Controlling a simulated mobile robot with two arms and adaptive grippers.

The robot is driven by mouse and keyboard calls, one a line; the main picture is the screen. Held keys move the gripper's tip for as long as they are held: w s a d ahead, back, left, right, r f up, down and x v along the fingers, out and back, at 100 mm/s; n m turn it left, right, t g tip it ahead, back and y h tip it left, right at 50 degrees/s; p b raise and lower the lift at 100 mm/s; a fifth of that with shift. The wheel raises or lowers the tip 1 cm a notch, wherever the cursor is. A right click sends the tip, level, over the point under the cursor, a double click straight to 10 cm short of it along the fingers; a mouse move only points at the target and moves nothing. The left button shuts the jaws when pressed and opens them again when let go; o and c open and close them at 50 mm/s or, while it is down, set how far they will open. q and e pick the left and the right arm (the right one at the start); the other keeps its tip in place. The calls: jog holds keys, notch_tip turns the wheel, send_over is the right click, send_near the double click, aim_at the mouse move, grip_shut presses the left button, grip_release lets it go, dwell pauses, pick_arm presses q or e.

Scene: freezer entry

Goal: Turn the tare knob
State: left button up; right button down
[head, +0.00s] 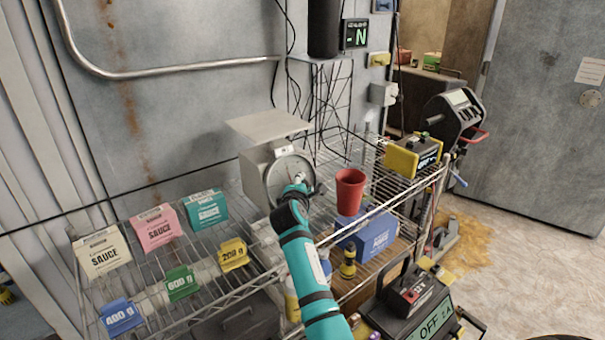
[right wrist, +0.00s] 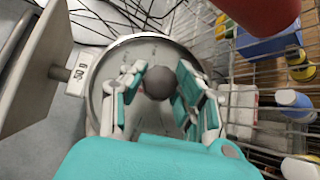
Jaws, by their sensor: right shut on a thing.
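A grey kitchen scale (head: 256,175) with a flat square top pan (head: 268,126) stands on the wire shelf. Its round dial (head: 285,172) faces toward me; in the right wrist view the dial (right wrist: 110,65) fills the middle, with a dark round knob (right wrist: 160,82) at its centre. My right gripper (head: 298,190) is at the front of the dial. In the right wrist view its two fingers (right wrist: 158,90) are on either side of the knob, shut on it. In the head view the knob is mostly hidden by the gripper. My left gripper is not in view.
A red cup (head: 349,190) stands on the shelf just right of the scale, close to my right arm. Sauce boxes (head: 154,228) and coloured weight labels (head: 181,283) are on the left shelf. A yellow-and-black device (head: 412,155) sits further right.

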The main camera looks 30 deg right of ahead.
jog(key=m+g+y+p, duration=0.1)
jog(key=m+p, duration=0.1)
jog(key=p, duration=0.1)
jog(key=m+g+y+p, duration=0.1)
jog(key=m+g+p, duration=0.1)
jog(key=p, duration=0.2)
jog(key=m+g+y+p, duration=0.1)
jog(key=m+p, duration=0.1)
jog(key=p, duration=0.1)
jog(key=shift+r+y+p, duration=0.4)
jog(key=shift+f+m+g+y+p, duration=0.15)
jog(key=shift+m+g+y+p, duration=0.45)
jog(key=shift+p, duration=0.35)
jog(key=shift+f+m+y+p, duration=0.2)
jog(key=shift+m+y+p, duration=0.4)
jog(key=shift+m, duration=0.1)
jog(key=shift+g, duration=0.3)
jog(key=c, duration=0.9)
grip_release()
jog(key=shift+c, duration=0.2)
jog(key=v, duration=1.2)
jog(key=shift+s+d+f, duration=0.1)
jog(key=shift+d, duration=0.1)
